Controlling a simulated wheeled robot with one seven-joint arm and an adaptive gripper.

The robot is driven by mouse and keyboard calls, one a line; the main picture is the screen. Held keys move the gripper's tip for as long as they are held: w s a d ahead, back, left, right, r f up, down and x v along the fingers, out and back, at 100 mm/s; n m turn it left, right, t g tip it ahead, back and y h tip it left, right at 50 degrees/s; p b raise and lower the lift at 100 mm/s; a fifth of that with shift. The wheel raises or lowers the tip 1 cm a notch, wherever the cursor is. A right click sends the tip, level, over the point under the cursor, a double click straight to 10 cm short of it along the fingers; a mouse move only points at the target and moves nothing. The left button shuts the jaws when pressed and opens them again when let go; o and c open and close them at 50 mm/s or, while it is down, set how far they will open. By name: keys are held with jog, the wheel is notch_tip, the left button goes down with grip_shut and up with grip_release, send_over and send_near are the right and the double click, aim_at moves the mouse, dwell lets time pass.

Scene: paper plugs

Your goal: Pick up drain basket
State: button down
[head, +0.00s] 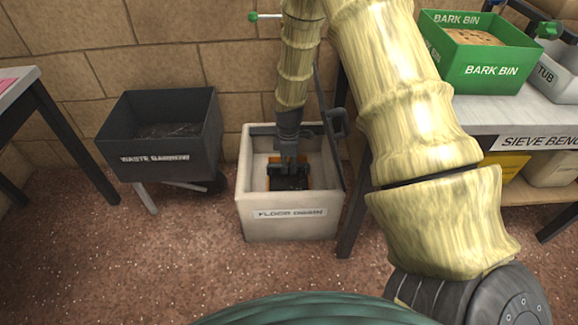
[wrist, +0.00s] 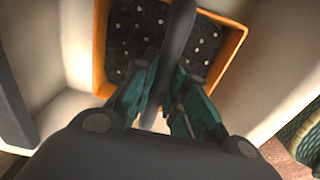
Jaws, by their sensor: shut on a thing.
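The drain basket has an orange rim (wrist: 235,48) and a dark floor with small pale holes (wrist: 130,35). It sits inside the pale floor drain box (head: 290,227), low between its walls. A dark upright handle (wrist: 178,35) rises from the middle of the basket. My gripper (wrist: 165,85) is shut on this handle, with one teal finger on each side. In the head view my gripper (head: 288,170) reaches down into the box and hides much of the basket, whose orange edge (head: 307,180) shows beside it.
A dark waste barrow (head: 165,159) stands to the left. The sieve bench (head: 480,117) is close on the right, with a green bark bin (head: 490,70) and a grey tub (head: 562,75) on it. A dark upright lid or panel edges the box's right side. Floor in front is clear.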

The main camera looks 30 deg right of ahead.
jog(key=w+a+p, duration=0.1)
jog(key=w+a+r+p, duration=0.1)
jog(key=a, duration=0.1)
jog(key=shift+w+a, duration=0.15)
notch_tip(320, 180, up, 13)
jog(key=p, duration=0.5)
jog(key=s+a+r+m, duration=0.2)
jog(key=a+r+m, duration=0.4)
jog(key=a, duration=0.4)
jog(key=s+a+r+m, duration=0.3)
jog(key=a+r+m, duration=0.25)
jog(key=a, duration=0.45)
notch_tip(320, 180, up, 21)
jog(key=s+p, duration=0.2)
jog(key=p, duration=3.3)
jog(key=shift+s+d, duration=0.3)
jog(key=shift+s, duration=0.1)
jog(key=shift+f+p, duration=0.1)
jog(key=shift+p, duration=0.2)
